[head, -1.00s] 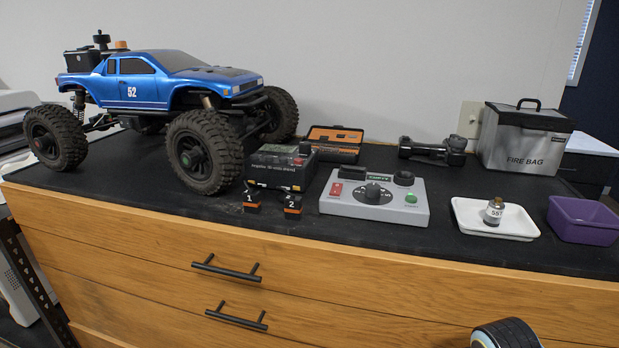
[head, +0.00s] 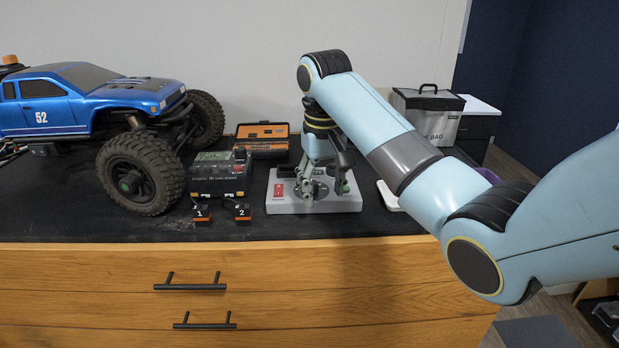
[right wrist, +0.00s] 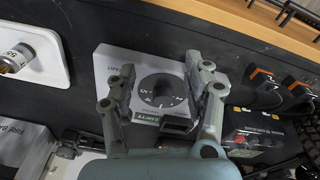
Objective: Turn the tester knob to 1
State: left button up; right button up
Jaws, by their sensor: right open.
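The grey tester (head: 286,205) stands on the black mat, partly covered by my right gripper in the head view. Its red switch (head: 278,190) shows at the left. In the right wrist view the tester (right wrist: 108,62) has a round black knob (right wrist: 158,88) with numbers around it. My right gripper (head: 322,190) is over the tester, pointing down. In the right wrist view the open fingers (right wrist: 160,78) stand on either side of the knob, with a gap to it. I cannot tell which number the knob points to. My left gripper is not in view.
The blue crawler (head: 75,98) stands at the left. A black charger box (head: 218,174) and two small blocks (head: 242,214) sit left of the tester. Behind is an open orange case (head: 262,130). The fire bag (head: 412,103) and white tray (right wrist: 40,55) lie to the tester's other side.

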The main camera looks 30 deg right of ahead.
jog(key=w+d+r+m, duration=0.1)
jog(key=w+d+r, duration=0.1)
jog(key=w+r, duration=0.55)
jog(key=shift+g+y, duration=0.3)
jog(key=shift+g, duration=0.1)
jog(key=f+b, duration=0.2)
jog(key=b, duration=0.1)
jog(key=s+f+b, duration=0.1)
jog(key=f+b, duration=0.1)
jog(key=f, duration=0.1)
jog(key=f+b, duration=0.2)
jog(key=b, duration=0.1)
jog(key=shift+s+a+f+b, duration=0.15)
jog(key=shift+b, duration=0.2)
jog(key=shift+f, duration=0.4)
jog(key=shift+f+p, duration=0.35)
jog(key=shift+f, duration=0.25)
jog(key=shift+c, duration=0.4)
grip_shut()
